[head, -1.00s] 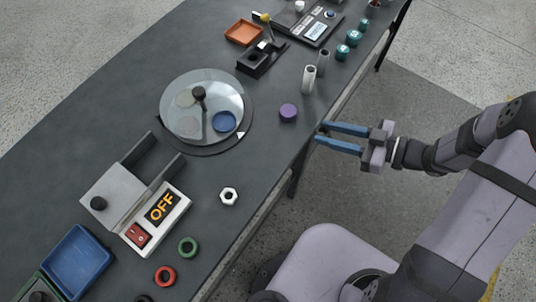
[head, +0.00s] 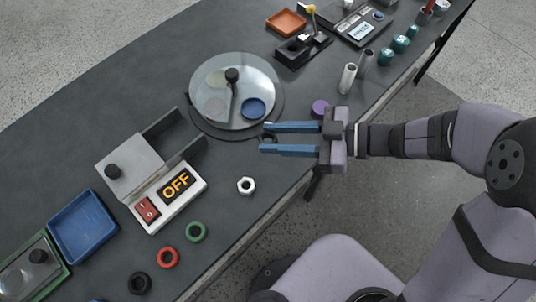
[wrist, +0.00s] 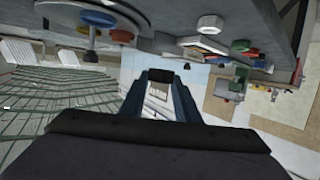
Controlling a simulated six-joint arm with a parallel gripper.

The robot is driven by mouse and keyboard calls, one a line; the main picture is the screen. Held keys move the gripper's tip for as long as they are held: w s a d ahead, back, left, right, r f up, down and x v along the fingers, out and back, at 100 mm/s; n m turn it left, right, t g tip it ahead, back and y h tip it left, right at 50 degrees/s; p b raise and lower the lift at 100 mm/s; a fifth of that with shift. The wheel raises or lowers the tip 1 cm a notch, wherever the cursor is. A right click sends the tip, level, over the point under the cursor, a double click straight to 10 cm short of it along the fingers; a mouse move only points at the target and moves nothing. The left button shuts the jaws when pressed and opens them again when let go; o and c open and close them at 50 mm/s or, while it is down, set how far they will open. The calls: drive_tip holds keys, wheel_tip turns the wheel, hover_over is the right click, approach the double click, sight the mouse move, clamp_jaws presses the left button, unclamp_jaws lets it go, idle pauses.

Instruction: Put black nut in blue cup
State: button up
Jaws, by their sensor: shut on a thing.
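My gripper (head: 262,143) is low in the middle of the head view, over the table edge area, its two blue fingers pointing left. It is shut on a small dark ring-like thing, the black nut (head: 268,138), at its fingertips; in the wrist view it is a small dark spot (wrist: 187,66) between the fingertips. The blue cup (head: 253,108) looks like a round blue dish on the round turntable (head: 215,75), just up and left of the fingertips. A clear disc with a black knob (head: 232,75) covers part of the turntable.
A white hex nut (head: 246,185), a green ring (head: 196,232), a red ring (head: 167,257) and a black ring (head: 139,283) lie nearer the front. A switch box (head: 175,200) reads OFF.

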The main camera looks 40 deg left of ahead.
sight(276, 162)
idle(0.3)
drive_tip(key=shift+f, duration=4.8)
drive_tip(key=shift+f, duration=0.15)
drive_tip(key=o, duration=1)
drive_tip(key=shift+f+b, duration=0.15)
drive_tip(key=shift+b, duration=0.4)
drive_tip(key=shift+w, duration=0.1)
drive_tip(key=v, duration=0.6)
drive_tip(key=shift+w+a+r+b, duration=0.15)
drive_tip(key=shift+r+b, duration=0.1)
drive_tip(key=shift+b, duration=0.05)
drive_tip(key=shift+o, duration=0.7)
drive_tip(key=shift+w+d+r, duration=0.25)
drive_tip(key=shift+w+d, duration=0.05)
drive_tip(key=shift+d, duration=0.2)
